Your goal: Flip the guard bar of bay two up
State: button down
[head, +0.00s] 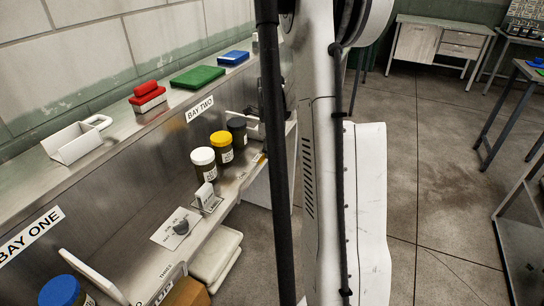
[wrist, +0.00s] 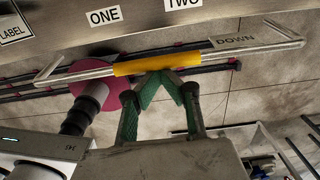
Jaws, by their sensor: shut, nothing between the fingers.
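In the wrist view, a grey guard bar (wrist: 245,52) with a yellow sleeve (wrist: 155,64) runs across the picture below a steel edge labelled ONE and TWO. The word DOWN shows by its right part, and its bent ends reach toward the steel edge. My gripper (wrist: 161,75) has green-padded fingers whose tips meet in a point at the sleeve's lower edge. It is shut and empty; I cannot tell whether the tips touch the sleeve. In the head view, the BAY TWO sign (head: 199,109) is on the steel back panel.
In the head view, jars with white (head: 203,156), yellow and dark lids stand on the bench ledge, near a knob plate (head: 176,228). A purple disc (wrist: 112,100) lies left of my fingers.

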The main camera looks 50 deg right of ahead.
jog(key=shift+w+a+r, duration=0.1)
jog(key=shift+w+r, duration=0.05)
jog(key=shift+w, duration=0.25)
jog(key=s+d, duration=0.1)
jog(key=s, duration=0.4)
jog(key=w+r, duration=0.4)
jog(key=r, duration=0.5)
jog(key=shift+a+r, duration=0.15)
jog(key=shift+a, duration=0.15)
